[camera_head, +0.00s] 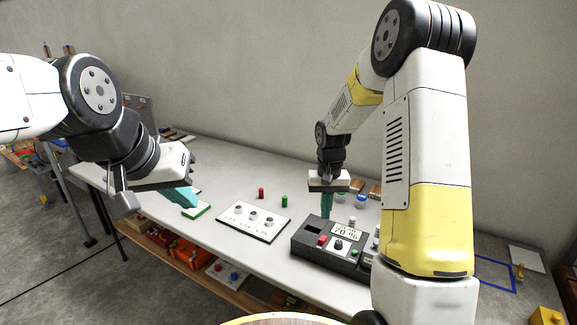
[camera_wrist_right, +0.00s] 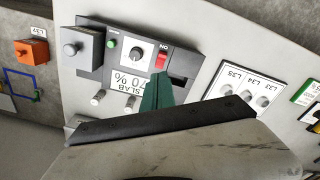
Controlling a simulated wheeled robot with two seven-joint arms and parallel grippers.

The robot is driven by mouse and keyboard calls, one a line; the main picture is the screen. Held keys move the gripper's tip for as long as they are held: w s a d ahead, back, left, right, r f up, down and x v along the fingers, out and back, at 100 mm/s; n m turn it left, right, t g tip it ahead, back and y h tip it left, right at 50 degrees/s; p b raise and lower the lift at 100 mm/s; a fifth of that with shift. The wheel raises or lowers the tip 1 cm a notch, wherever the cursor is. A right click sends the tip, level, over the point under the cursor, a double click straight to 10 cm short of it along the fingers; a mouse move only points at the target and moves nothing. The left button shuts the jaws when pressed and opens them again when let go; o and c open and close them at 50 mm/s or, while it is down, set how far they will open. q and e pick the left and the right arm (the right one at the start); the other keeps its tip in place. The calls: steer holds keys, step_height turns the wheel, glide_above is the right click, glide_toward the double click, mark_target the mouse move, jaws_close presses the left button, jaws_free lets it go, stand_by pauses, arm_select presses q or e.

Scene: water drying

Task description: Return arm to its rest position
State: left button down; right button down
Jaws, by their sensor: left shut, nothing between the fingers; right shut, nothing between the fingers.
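My right gripper (camera_head: 327,207) is shut and empty, its teal fingers pointing down over the back left of the dark control box (camera_head: 301,244). In the right wrist view the shut fingers (camera_wrist_right: 157,96) show in front of the same box (camera_wrist_right: 92,69), beside its "SLAB 70 %" label. I cannot tell whether the fingertips touch the box. My left gripper (camera_head: 186,198) is shut and empty, at the left part of the table near a small green-edged plate.
A white panel (camera_head: 232,228) with several round knobs lies mid-table. A red cylinder (camera_head: 261,193) and a green cylinder (camera_head: 284,201) stand behind it. More small jars and blocks are behind the box. A lower shelf holds orange items (camera_head: 193,253). A wall bounds the back.

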steer(key=s+r+t, duration=0.2)
steer(key=s+r, duration=0.2)
steer(key=r, duration=0.6)
steer(key=s+a+r+t+y, duration=0.1)
steer(key=s+r+t, duration=0.1)
steer(key=s+r, duration=0.4)
steer(key=s+a+r+n+t+y, duration=0.1)
steer(key=s+r, duration=0.6)
steer(key=s, duration=0.7)
steer(key=shift+t, duration=0.5)
